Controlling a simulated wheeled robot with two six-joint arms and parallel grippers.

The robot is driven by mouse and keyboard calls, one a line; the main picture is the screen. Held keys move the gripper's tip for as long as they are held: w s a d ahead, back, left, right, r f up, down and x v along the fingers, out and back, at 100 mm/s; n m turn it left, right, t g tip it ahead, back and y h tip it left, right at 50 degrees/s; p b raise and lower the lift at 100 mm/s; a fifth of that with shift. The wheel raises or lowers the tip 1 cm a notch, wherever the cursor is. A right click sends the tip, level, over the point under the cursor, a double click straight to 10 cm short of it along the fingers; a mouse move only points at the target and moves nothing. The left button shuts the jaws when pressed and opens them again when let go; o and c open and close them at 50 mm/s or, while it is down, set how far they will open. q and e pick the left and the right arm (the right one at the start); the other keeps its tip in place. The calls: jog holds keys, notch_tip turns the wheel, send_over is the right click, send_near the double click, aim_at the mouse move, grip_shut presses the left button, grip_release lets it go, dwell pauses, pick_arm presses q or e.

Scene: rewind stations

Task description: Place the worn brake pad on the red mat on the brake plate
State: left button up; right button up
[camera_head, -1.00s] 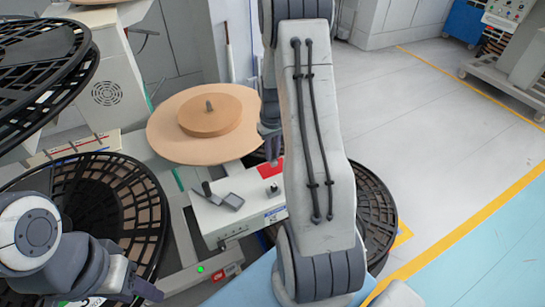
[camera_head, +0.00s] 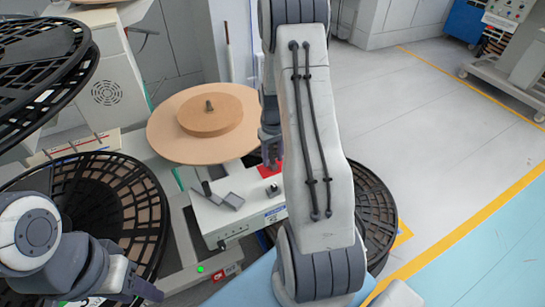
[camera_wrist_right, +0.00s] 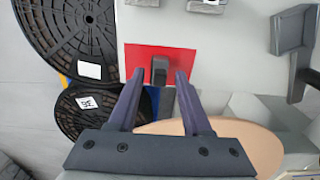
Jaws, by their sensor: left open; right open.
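The red mat (camera_head: 266,171) lies on top of the white machine box, partly hidden by my right gripper in the head view; it shows clearly in the right wrist view (camera_wrist_right: 190,58). A small dark grey block, apparently the worn brake pad (camera_wrist_right: 159,68), sits on the mat. My right gripper (camera_wrist_right: 160,75) is open, and the pad appears between its fingertips; I cannot tell the height gap. In the head view this gripper (camera_head: 271,150) is above the mat. A grey bent plate, perhaps the brake plate (camera_head: 228,199), lies left of the mat. My left gripper (camera_head: 147,291) is open and empty at lower left.
The white box (camera_head: 230,222) carries a small dark knob-like part (camera_head: 273,190) near the mat. A tan disc with a smaller roll (camera_head: 190,145) stands behind. Black reels (camera_head: 115,200) are at left, and another (camera_head: 372,210) is behind my right arm. Open floor lies right.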

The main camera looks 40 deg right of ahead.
aim_at(273, 159)
notch_tip(273, 159, up, 12)
jog(key=a+r+n, duration=0.2)
jog(key=a+r, duration=0.1)
jog(key=a, duration=0.7)
jog(key=s+a+r+n, duration=0.1)
jog(key=s+a, duration=0.1)
jog(key=a, duration=0.4)
jog(key=s+a+r+n, duration=0.1)
jog(key=a+r+n, duration=0.1)
jog(key=a, duration=0.5)
jog(key=s+a+n, duration=0.2)
jog(key=s+a, duration=0.4)
jog(key=s, duration=0.3)
jog(key=s+a+n+y, duration=0.1)
jog(key=s+a+n, duration=0.1)
jog(key=s+a, duration=0.4)
jog(key=s+r, duration=0.1)
jog(key=s, duration=0.2)
jog(key=shift+n+p, duration=0.35)
jog(key=shift+n, duration=0.05)
